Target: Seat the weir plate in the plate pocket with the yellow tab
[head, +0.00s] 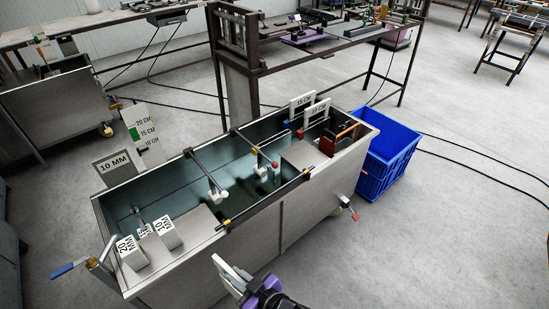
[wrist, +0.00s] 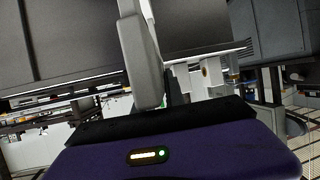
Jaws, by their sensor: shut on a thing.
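My gripper (head: 247,287) is at the bottom of the head view, in front of the tank's near side wall. It is shut on a pale, thin plate (head: 229,269), which looks like a weir plate; its label cannot be read. In the wrist view a grey finger (wrist: 140,62) stands above my purple gripper body, with a strip of white beside it. Two white weir plates, marked 15 CM (head: 301,101) and 10 CM (head: 318,111), stand upright at the tank's far right end. Small yellow marks (head: 226,222) show on the tank's cross rods; I cannot tell which marks the plate pocket.
The long metal tank (head: 290,225) holds water. White blocks marked 20 MM (head: 130,250) and 10 MM (head: 167,232) sit at its left end. A height sign (head: 146,133) has green beside 15 CM. A blue crate (head: 390,160) stands right. The floor in front right is clear.

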